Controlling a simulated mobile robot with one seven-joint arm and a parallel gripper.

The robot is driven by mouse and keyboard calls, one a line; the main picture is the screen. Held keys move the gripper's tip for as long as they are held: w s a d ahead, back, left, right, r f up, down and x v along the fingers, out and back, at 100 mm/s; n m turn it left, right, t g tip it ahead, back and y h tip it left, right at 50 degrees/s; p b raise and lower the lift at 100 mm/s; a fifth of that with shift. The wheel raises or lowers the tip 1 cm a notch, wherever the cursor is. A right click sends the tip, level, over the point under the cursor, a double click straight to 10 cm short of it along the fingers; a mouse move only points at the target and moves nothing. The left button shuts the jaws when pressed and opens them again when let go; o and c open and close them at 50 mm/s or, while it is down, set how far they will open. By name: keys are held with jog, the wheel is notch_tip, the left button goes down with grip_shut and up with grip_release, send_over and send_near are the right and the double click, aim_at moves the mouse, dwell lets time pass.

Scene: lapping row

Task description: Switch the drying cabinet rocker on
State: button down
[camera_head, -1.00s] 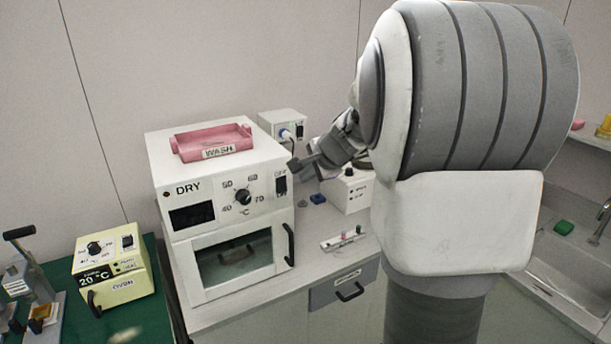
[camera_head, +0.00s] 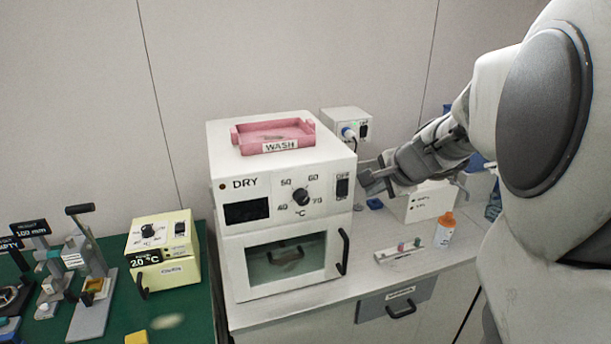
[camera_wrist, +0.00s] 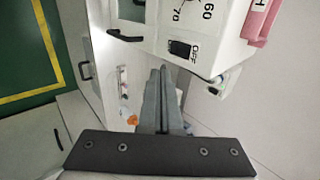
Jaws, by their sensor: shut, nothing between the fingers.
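The drying cabinet (camera_head: 236,160) is a white box marked DRY, with a dial, a dark display and a glass door below. Its black rocker (camera_head: 342,188) sits at the right end of the control panel under a label, which reads OFF in the wrist view. The rocker also shows in the wrist view (camera_wrist: 180,48); which way it is tipped I cannot tell. My gripper (camera_head: 364,179) is shut and empty, just right of the rocker and apart from it. In the wrist view the closed fingertips (camera_wrist: 158,71) point toward the panel, slightly off the rocker.
A pink WASH tray (camera_head: 245,142) lies on the cabinet. A white box with a plug (camera_head: 345,122) stands behind it. A yellow-green oven (camera_head: 175,272) is at left on a green mat. An orange bottle (camera_head: 445,232) and a small rack (camera_head: 398,253) stand on the counter at right.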

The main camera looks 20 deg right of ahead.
send_near(343, 194)
jog(key=s+f+x, duration=0.1)
jog(key=x, duration=0.4)
jog(key=shift+w+f, duration=0.15)
jog(key=shift+w, duration=0.6)
jog(key=shift+f, duration=0.15)
jog(key=shift+w+f+b, duration=0.1)
jog(key=shift+f+b, duration=0.1)
jog(key=shift+b, duration=0.85)
jog(key=shift+r, duration=0.3)
jog(key=shift+r+p, duration=0.1)
jog(key=shift+p, duration=0.25)
